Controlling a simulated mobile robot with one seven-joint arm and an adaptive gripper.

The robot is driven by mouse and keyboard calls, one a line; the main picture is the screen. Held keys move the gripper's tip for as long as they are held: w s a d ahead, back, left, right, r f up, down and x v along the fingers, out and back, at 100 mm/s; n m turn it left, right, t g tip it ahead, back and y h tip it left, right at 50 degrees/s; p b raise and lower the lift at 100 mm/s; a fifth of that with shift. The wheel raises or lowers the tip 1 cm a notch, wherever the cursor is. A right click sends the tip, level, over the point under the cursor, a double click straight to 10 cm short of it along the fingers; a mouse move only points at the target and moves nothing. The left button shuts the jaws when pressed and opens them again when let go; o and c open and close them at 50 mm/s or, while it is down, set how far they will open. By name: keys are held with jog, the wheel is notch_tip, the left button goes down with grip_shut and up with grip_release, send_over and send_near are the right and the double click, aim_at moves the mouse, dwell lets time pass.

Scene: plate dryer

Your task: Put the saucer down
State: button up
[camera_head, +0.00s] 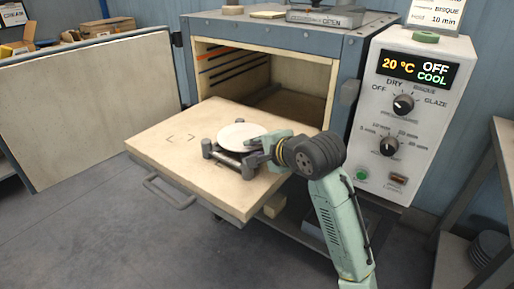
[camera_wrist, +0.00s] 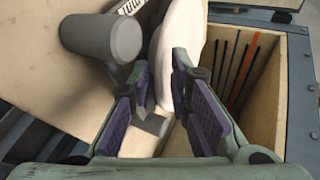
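The white saucer (camera_head: 239,137) sits on a dark grey stand (camera_head: 222,157) with round posts, on the pulled-out shelf (camera_head: 165,152) of the dryer. My gripper (camera_head: 268,146) is at the saucer's right side, low over the shelf. In the wrist view the saucer (camera_wrist: 182,30) appears edge-on, with its rim between the fingertips of my gripper (camera_wrist: 161,70). The fingers are apart; a gap shows between the left finger and the rim, while the right fingertip is close to or against the saucer. Contact there is unclear. The gripper partly hides the stand.
The dryer chamber (camera_head: 290,105) is open and looks empty behind the shelf. Its door (camera_head: 90,105) stands swung out at the left. A control panel (camera_head: 405,115) is at the right, reading 20 °C and OFF. The shelf's left part is clear around a marked square.

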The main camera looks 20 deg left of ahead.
jog(key=shift+o, duration=0.9)
jog(key=shift+d, duration=0.1)
